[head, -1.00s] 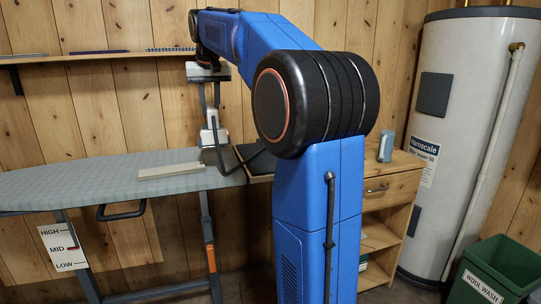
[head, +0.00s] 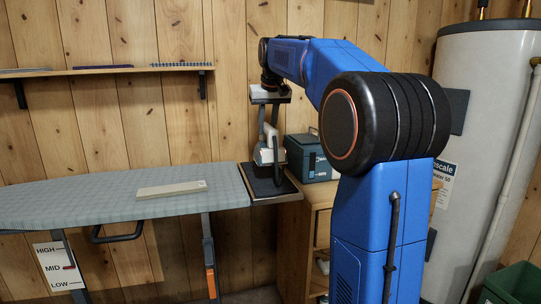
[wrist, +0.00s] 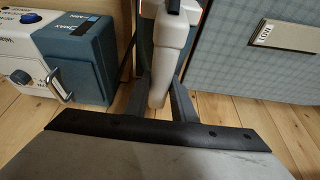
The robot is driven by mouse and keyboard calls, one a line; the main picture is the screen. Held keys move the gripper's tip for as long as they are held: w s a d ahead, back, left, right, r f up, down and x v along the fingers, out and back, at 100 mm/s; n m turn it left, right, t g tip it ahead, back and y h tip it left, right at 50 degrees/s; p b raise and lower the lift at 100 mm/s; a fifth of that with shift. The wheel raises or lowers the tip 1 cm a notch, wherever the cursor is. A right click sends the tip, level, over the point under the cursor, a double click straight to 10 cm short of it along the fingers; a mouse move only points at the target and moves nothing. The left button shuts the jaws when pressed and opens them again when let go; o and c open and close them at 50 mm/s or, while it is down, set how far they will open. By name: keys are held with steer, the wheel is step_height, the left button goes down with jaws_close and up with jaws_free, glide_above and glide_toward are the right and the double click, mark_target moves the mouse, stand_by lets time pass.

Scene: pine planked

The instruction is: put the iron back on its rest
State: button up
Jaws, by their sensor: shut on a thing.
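The iron (head: 264,157), pale with orange trim and a dark part on its right, is held by its handle in my gripper (head: 268,125). In the wrist view my gripper (wrist: 160,105) is shut on the pale handle (wrist: 171,55); the iron's lower parts are mostly hidden there. The iron is over the rest and looks roughly upright. I cannot tell whether it touches the pad.
A teal box (head: 310,160) stands just right of the rest, on the wooden cabinet; it also shows in the wrist view (wrist: 70,50). A beige strip (head: 171,189) lies on the board. A shelf (head: 110,70) is on the wall above. A water heater (head: 480,100) stands at the right.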

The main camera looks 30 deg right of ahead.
steer(key=shift+f, duration=3.5)
steer(key=o, duration=1)
steer(key=shift+f, duration=0.15)
steer(key=v, duration=1.1)
steer(key=shift+s+r, duration=0.1)
steer(key=shift+r, duration=0.2)
steer(key=shift+s+a+r, duration=0.1)
steer(key=shift+s+r, duration=0.05)
steer(key=shift+r, duration=0.15)
